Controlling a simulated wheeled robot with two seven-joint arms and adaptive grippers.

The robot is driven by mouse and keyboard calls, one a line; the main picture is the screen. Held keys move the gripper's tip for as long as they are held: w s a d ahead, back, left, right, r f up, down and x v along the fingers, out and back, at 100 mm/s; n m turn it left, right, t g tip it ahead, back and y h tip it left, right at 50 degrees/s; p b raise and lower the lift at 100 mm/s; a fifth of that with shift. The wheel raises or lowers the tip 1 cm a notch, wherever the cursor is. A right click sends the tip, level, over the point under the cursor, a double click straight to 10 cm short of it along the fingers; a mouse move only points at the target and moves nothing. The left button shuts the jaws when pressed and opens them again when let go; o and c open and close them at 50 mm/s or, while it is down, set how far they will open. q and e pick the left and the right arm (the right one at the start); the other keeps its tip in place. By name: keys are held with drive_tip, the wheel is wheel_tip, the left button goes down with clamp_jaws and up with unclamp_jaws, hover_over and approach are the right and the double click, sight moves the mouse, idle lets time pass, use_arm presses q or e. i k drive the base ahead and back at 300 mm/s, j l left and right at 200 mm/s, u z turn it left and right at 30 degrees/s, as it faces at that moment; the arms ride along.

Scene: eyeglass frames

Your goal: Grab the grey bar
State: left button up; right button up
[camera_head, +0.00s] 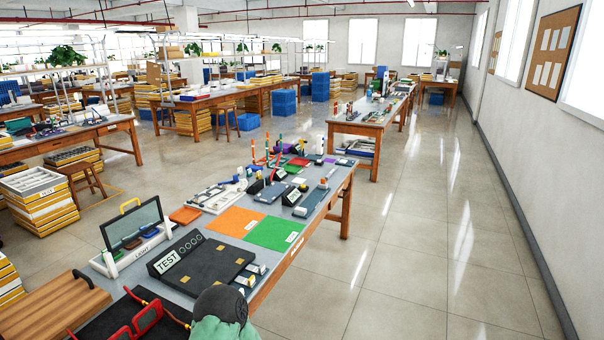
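I cannot tell for certain which thing is the grey bar. A dark grey slab (314,201) with a white label and small parts lies on the long workbench (290,257), right of the green mat. A similar dark strip (270,192) lies just left of it. Neither of my grippers can be made out in this view, and nothing is seen held.
The bench also carries a green mat (273,233), an orange mat (236,221), a black TEST board (205,268), a lighted stand (134,232) and red glasses (147,318). Floor (420,240) at right is clear.

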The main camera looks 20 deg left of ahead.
sight(336, 167)
drive_tip(key=i+u, duration=0.25)
drive_tip(key=i, duration=0.2)
drive_tip(key=i+l+u, duration=0.1)
drive_tip(key=i+u, duration=0.15)
drive_tip(key=i, duration=0.15)
drive_tip(key=i+l+u, duration=0.25)
drive_tip(key=i, duration=0.15)
